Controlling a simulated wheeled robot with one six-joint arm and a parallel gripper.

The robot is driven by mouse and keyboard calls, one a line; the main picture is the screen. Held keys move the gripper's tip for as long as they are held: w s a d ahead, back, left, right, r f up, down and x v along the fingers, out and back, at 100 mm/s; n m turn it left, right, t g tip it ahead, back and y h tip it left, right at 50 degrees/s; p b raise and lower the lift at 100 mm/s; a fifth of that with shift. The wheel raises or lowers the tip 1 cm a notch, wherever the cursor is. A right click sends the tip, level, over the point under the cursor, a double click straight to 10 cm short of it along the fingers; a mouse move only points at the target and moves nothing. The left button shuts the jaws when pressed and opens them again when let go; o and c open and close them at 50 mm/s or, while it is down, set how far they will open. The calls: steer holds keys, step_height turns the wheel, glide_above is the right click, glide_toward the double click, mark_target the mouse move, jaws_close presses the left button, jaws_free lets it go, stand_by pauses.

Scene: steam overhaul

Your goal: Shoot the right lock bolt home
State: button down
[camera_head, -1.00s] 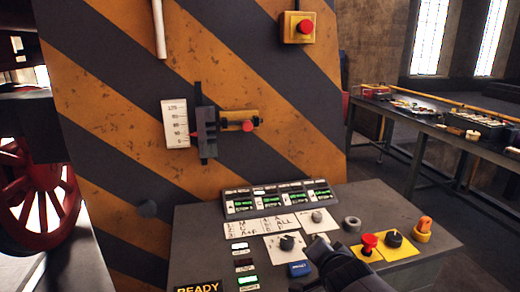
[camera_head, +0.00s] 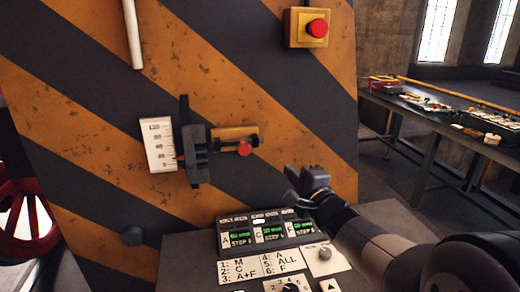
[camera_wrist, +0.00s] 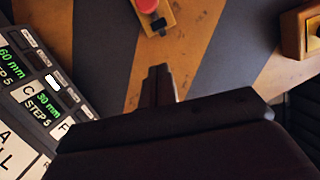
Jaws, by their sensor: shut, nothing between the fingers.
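The lock bolt (camera_head: 235,133) is a yellow plate with a dark slot and a red knob (camera_head: 244,148), mounted on the striped panel. The knob sits toward the plate's right end. The plate's left end is beside a dark upright bracket (camera_head: 194,150). In the wrist view the red knob (camera_wrist: 148,5) and part of the yellow plate (camera_wrist: 155,18) show at the top edge. My gripper (camera_head: 294,180) is shut and empty, below and right of the knob and apart from it. Its fingertips also show in the wrist view (camera_wrist: 159,73), below the plate.
A white scale (camera_head: 158,145) is left of the bracket. A red emergency button (camera_head: 317,28) is on a yellow box above right. The console (camera_head: 180,262) with displays (camera_head: 262,232) and knobs is below. A workbench (camera_head: 430,112) stands at right.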

mark_target(244, 153)
steer(key=w+a+r, duration=0.1)
steer(key=w+a, duration=0.6)
steer(key=w, duration=0.1)
steer(key=shift+w+a+p, duration=0.25)
steer(key=shift+a+p, duration=0.1)
steer(key=shift+p, duration=0.1)
stand_by(0.4)
steer(key=a+b, duration=0.2)
steer(key=a, duration=0.1)
steer(key=shift+s+a, duration=0.3)
steer(key=shift+s, duration=0.05)
steer(key=shift+d, duration=0.1)
